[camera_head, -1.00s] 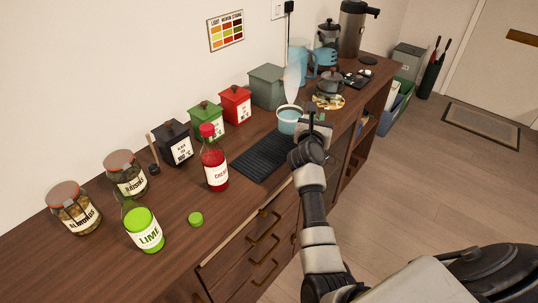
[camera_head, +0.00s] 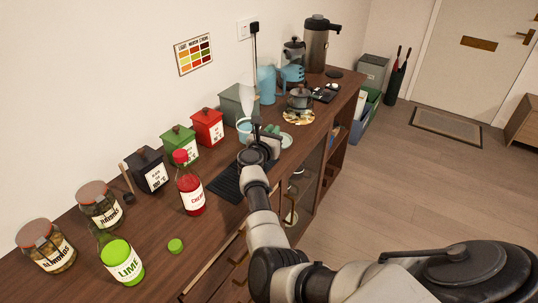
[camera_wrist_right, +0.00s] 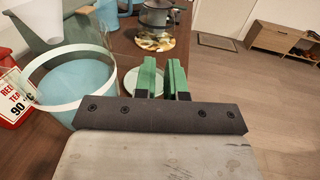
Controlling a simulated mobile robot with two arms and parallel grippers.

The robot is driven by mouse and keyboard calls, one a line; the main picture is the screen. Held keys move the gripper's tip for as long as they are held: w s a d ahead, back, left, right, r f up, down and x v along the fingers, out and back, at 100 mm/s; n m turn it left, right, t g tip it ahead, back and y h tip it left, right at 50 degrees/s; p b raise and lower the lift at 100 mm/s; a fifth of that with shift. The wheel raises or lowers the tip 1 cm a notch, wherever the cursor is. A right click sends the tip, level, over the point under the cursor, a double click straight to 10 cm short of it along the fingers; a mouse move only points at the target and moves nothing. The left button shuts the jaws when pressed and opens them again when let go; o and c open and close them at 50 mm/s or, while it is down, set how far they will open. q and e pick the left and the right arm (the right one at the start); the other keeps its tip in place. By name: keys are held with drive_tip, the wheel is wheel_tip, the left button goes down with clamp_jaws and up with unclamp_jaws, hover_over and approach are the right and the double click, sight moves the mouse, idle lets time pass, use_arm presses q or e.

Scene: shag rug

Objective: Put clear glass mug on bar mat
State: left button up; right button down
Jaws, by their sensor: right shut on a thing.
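The bar mat is the black ribbed mat (camera_head: 225,184) on the counter, partly hidden by my right arm. My right gripper (camera_head: 271,130) is above the counter just beyond the mat's far end. In the right wrist view its two green fingers (camera_wrist_right: 164,80) are close together with a narrow gap. A pale round rim (camera_wrist_right: 132,82), seemingly the clear glass mug, shows at and behind the fingers. It also shows as a pale circle right of the gripper in the head view (camera_head: 287,141). The grip itself is hard to see. My left gripper is out of view.
A dark pot (camera_head: 300,98) on a patterned round mat is beyond. Red (camera_head: 208,127), green and black canisters line the wall; a red bottle (camera_head: 190,185) stands beside the mat.

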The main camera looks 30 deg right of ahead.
drive_tip(key=s+a+f, duration=0.1)
drive_tip(key=f, duration=0.1)
drive_tip(key=s+f, duration=0.1)
drive_tip(key=f, duration=0.1)
drive_tip(key=s+a+f+p, duration=0.1)
drive_tip(key=f, duration=0.1)
drive_tip(key=shift+s+a+f, duration=0.3)
drive_tip(key=shift+s+f, duration=0.1)
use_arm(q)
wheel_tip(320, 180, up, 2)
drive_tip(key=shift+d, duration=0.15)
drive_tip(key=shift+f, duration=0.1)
use_arm(e)
drive_tip(key=shift+f, duration=0.15)
drive_tip(key=c, duration=1.2)
unclamp_jaws()
drive_tip(key=shift+s, duration=0.1)
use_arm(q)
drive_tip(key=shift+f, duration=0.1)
